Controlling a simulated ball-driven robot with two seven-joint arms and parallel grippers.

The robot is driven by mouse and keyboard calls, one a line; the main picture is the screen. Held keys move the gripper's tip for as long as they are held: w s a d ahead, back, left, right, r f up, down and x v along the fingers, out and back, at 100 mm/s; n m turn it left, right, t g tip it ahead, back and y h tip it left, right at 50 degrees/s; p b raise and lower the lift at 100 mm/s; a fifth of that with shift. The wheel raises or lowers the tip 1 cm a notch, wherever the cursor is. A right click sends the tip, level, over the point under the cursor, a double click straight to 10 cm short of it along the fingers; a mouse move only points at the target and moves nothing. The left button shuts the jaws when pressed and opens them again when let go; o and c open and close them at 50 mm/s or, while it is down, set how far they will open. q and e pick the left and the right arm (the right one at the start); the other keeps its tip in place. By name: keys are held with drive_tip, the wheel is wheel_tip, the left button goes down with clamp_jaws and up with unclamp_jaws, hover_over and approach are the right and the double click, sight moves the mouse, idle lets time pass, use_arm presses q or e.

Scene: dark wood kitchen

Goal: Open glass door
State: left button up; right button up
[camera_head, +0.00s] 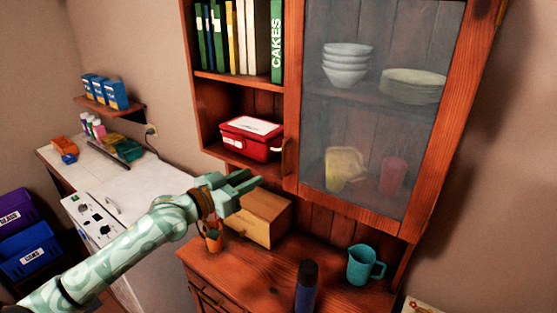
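The glass door (375,115) is the wood-framed pane on the right half of the upper hutch, and it looks shut. A small wooden handle (285,158) seems to stand at the lower left of its frame. My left gripper (256,177), pale green, reaches in from the left. It is open and empty, with a narrow gap between its fingers. In the picture it lies left of and a little below the handle, apart from it. My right gripper is out of view.
A red box (251,138) sits on the open shelf beside the door, below several books (240,38). A wooden box (264,219), a teal pitcher (364,265) and a dark blue bottle (306,288) stand on the counter (235,272) below.

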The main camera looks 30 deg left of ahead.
use_arm(q)
drive_tip(key=x, duration=1)
drive_tip(key=shift+w+p, duration=0.25)
drive_tip(key=shift+p, duration=0.05)
drive_tip(key=shift+d, duration=0.1)
clamp_jaws()
